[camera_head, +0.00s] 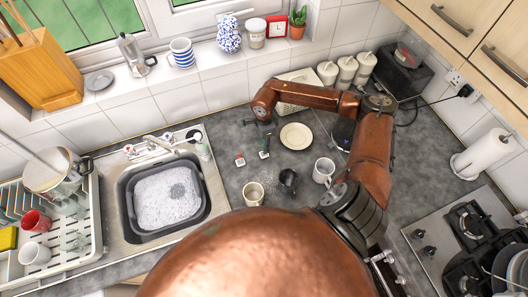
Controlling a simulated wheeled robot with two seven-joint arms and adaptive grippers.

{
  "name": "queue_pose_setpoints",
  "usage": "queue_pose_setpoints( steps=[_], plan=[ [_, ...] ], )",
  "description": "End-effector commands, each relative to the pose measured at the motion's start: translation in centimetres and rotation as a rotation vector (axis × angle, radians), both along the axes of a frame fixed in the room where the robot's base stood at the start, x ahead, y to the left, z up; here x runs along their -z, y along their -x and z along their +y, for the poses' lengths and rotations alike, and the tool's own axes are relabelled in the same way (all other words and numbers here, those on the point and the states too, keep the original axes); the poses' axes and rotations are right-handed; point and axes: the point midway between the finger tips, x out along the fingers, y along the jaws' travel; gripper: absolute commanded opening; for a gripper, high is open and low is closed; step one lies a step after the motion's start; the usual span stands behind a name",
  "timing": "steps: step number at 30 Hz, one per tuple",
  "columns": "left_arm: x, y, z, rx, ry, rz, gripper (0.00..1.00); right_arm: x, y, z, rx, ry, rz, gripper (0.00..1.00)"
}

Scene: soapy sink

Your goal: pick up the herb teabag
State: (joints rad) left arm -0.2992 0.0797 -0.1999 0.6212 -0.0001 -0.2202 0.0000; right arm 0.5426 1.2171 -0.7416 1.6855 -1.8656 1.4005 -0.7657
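Two small packets lie on the grey worktop right of the sink. One has a red mark (240,160); the other has a green mark (264,155) and looks like the herb teabag, though its label is too small to read. My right gripper (262,138) reaches in from the right and points down just above the green-marked packet. Its dark fingers are small here, and I cannot tell whether they are open or touch the packet. I cannot make out my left gripper.
A cream plate (296,136), a white mug (323,170), a dark small jug (288,178) and a beige cup (253,194) stand near the packets. The soapy sink (120,205) and dish rack (92,240) are left; the hob (435,235) is right.

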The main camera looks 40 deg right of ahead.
Motion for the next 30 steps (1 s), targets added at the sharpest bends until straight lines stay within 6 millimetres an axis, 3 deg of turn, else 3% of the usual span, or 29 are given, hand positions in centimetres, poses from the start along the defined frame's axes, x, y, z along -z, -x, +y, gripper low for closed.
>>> queue_pose_setpoints(
  steps=[1,6,14,26,30],
  plan=[
    [-0.8,-0.2,0.0,0.0,0.0,-0.002,0.4,0.5,0.1,0.1,0.001,-0.002,0.004,0.28],
    [-1.1,-0.2,0.1,0.001,-0.001,-0.003,0.4,2.6,0.0,0.0,0.002,-0.001,0.002,0.28],
    [-1.1,-0.1,0.1,0.0,-0.001,-0.002,0.4,3.1,0.0,0.0,0.0,0.0,0.001,0.28],
    [-1.1,0.1,0.1,0.0,-0.001,0.001,0.4,3.0,0.0,0.0,0.001,0.0,0.001,0.01],
    [-1.1,0.1,0.1,0.0,-0.001,0.001,0.4,3.0,0.0,0.0,0.001,0.0,0.001,0.0]
  ],
)
